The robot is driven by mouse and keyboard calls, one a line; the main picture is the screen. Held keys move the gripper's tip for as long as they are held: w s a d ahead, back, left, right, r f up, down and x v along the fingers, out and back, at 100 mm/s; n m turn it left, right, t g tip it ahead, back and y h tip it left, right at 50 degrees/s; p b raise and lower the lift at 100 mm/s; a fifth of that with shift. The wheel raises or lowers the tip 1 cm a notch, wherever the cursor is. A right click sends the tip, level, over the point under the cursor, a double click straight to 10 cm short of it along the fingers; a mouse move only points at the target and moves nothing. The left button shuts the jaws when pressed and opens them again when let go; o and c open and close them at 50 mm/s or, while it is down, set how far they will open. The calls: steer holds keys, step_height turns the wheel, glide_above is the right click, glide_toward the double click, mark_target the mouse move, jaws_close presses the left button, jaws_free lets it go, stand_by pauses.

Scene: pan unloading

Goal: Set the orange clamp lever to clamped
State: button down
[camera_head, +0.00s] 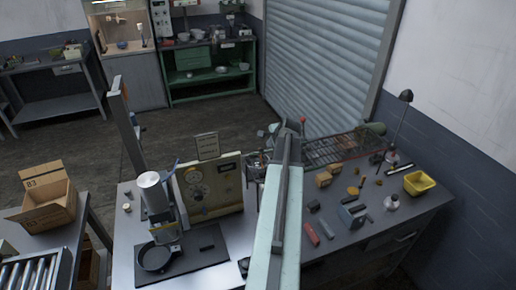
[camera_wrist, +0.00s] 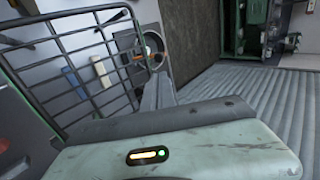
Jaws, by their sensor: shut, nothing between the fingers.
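My arm reaches away across the bench in the head view, with my gripper (camera_head: 290,128) at its far end. In the wrist view my gripper (camera_wrist: 158,82) is shut and empty. A small orange-red piece (camera_wrist: 158,58) shows just beyond the fingertips, beside a dark round fitting; it may be the clamp lever. I cannot tell whether the gripper touches either, or which way the lever is set. My arm hides part of the bench.
A wire rack (camera_head: 335,149) lies right of my gripper; it also fills the left of the wrist view (camera_wrist: 75,75). A yellow bin (camera_head: 420,184) and small loose parts stand on the right bench. A beige panel (camera_head: 212,190) and black pan (camera_head: 154,258) are left of my arm.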

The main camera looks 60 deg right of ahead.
mark_target(262, 150)
steer(key=shift+w+d+f+b, duration=0.1)
steer(key=shift+w+f+b, duration=0.2)
steer(key=shift+w+f, duration=0.05)
steer(key=b+x, duration=0.7)
steer(key=x, duration=0.2)
steer(key=shift+f, duration=0.15)
